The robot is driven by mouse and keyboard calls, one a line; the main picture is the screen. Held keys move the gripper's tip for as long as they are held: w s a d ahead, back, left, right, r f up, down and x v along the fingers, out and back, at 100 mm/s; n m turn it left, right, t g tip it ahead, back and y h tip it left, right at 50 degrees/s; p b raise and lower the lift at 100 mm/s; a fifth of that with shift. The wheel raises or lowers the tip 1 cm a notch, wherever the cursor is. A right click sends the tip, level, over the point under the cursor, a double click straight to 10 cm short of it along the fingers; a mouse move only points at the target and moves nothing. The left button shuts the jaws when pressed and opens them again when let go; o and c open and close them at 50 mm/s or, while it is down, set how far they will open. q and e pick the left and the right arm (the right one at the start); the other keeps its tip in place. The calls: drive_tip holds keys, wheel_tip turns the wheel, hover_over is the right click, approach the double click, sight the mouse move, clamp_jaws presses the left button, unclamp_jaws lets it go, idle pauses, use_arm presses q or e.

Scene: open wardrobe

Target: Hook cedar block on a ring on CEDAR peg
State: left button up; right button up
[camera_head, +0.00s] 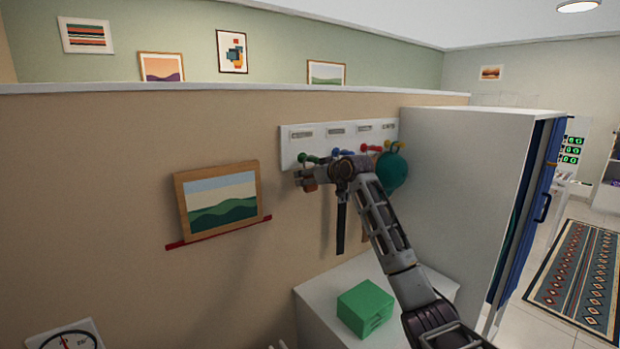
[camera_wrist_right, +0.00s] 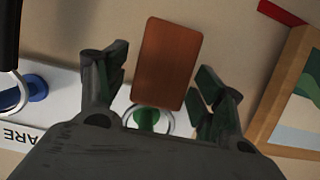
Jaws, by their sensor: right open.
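The cedar block (camera_wrist_right: 167,63) is a flat reddish-brown block. It also shows in the head view (camera_head: 310,187), just below the leftmost, green peg (camera_head: 308,158) of the white peg board (camera_head: 290,148). In the wrist view its pale ring (camera_wrist_right: 172,123) appears around the green peg (camera_wrist_right: 146,117), and the block seems to hang from it. My right gripper (camera_wrist_right: 160,82) is open, with one finger on each side of the block and gaps between. In the head view my right gripper (camera_head: 304,178) is at the board's left end. The label above the green peg is too small to read.
A blue peg (camera_head: 342,153) with a dark strap (camera_head: 341,228), a red peg (camera_head: 370,148) and a yellow peg with a teal round item (camera_head: 391,170) are to the right. A framed landscape (camera_head: 220,203) is at left. A green box (camera_head: 364,308) stands on the white cabinet below.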

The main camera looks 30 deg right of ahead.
drive_tip(key=a+v, duration=0.1)
drive_tip(key=v, duration=1.1)
drive_tip(key=shift+d, duration=0.45)
idle(0.5)
